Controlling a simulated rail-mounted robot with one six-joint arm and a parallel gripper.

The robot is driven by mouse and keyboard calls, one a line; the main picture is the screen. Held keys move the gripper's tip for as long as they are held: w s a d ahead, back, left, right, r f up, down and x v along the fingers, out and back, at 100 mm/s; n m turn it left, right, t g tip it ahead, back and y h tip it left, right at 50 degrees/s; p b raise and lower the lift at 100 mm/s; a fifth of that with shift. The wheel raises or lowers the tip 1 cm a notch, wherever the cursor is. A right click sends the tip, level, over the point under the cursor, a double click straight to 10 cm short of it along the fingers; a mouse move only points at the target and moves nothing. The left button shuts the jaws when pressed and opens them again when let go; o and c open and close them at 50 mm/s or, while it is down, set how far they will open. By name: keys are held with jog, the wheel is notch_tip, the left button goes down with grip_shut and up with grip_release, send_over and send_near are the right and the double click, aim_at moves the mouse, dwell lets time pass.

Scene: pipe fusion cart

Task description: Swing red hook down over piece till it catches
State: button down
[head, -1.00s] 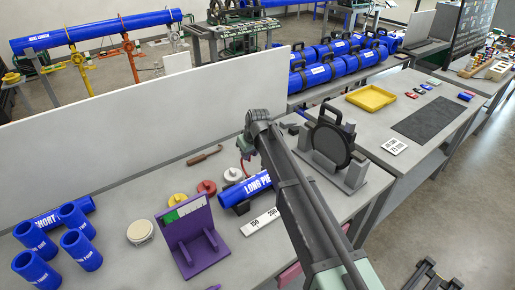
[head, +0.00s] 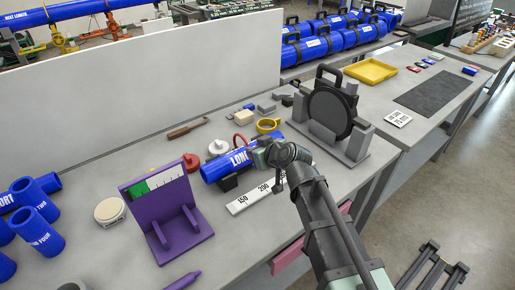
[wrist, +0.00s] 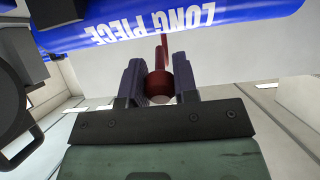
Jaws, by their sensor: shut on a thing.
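The long piece (head: 223,171) is a blue pipe with white lettering, lying on a low dark support on the bench; in the wrist view it (wrist: 240,20) spans the top. My gripper (wrist: 159,80) is shut on a red knob-ended handle of the red hook (wrist: 160,79), whose thin red stem rises in front of the pipe. In the head view my wrist (head: 283,155) covers the pipe's right end, and a thin curved red part (head: 241,142) shows just behind the pipe. I cannot tell whether the hook has caught.
A purple stand (head: 170,225) with a green-and-white scale is left of the pipe. A white ruler strip (head: 246,202) lies in front. A grey fixture with a black disc (head: 331,112) stands close on the right.

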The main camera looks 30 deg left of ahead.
jog(key=f, duration=0.1)
jog(key=d+f+b, duration=0.1)
jog(key=f+b, duration=0.1)
jog(key=shift+s+d+f, duration=0.2)
jog(key=shift+s, duration=0.1)
jog(key=shift+s+d+f+b, duration=0.1)
jog(key=shift+d+f+b, duration=0.1)
jog(key=shift+f+b, duration=0.45)
jog(key=shift+d+f+b, duration=0.15)
jog(key=shift+f+b, duration=0.3)
jog(key=shift+b, duration=0.25)
jog(key=c, duration=0.9)
grip_release()
jog(key=p+v, duration=0.5)
jog(key=v, duration=0.5)
jog(key=shift+d+r, duration=0.15)
jog(key=shift+d, duration=0.1)
